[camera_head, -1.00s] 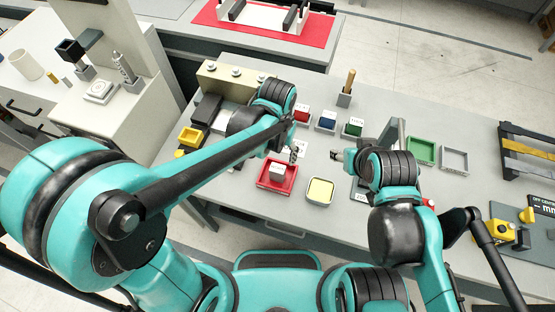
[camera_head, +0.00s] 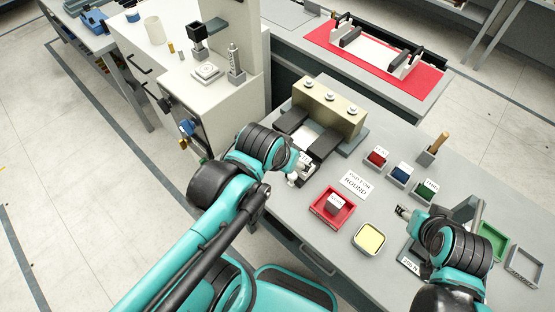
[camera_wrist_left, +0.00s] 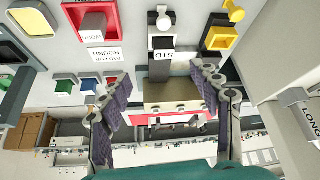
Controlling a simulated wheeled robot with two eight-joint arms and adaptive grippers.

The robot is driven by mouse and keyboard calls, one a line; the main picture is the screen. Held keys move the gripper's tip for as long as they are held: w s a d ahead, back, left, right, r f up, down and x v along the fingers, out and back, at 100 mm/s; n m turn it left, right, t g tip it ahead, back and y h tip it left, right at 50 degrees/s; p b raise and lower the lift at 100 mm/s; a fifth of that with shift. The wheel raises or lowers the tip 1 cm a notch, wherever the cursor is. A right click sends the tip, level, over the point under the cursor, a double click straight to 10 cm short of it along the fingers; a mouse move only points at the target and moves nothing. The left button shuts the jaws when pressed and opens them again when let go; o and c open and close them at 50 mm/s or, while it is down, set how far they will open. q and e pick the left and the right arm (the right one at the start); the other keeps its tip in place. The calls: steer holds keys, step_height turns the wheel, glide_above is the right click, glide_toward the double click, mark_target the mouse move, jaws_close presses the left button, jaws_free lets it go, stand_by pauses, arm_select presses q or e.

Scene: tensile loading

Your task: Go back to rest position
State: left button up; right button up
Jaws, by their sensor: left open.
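My left gripper (camera_head: 298,174) is over the left front edge of the grey table in the head view, partly hidden by its own wrist. In the left wrist view its two fingers (camera_wrist_left: 162,88) stand wide apart with nothing between them. My right gripper (camera_head: 403,212) is above the table, to the right of the red tray; its fingers are too small to tell open from shut.
A red tray (camera_head: 318,213) holding a small labelled block and a yellow-topped tray (camera_head: 357,240) lie between my grippers. Red (camera_head: 377,157), blue (camera_head: 401,173) and green (camera_head: 426,190) bins stand behind. A beige fixture (camera_head: 327,105) is near the left gripper.

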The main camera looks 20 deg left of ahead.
arm_select(q)
steer(key=a, duration=0.1)
steer(key=s+a+t, duration=0.1)
steer(key=shift+s+a+r+n+y, duration=0.1)
steer(key=shift+s+a+n+y, duration=0.05)
steer(key=shift+a+n+y, duration=0.2)
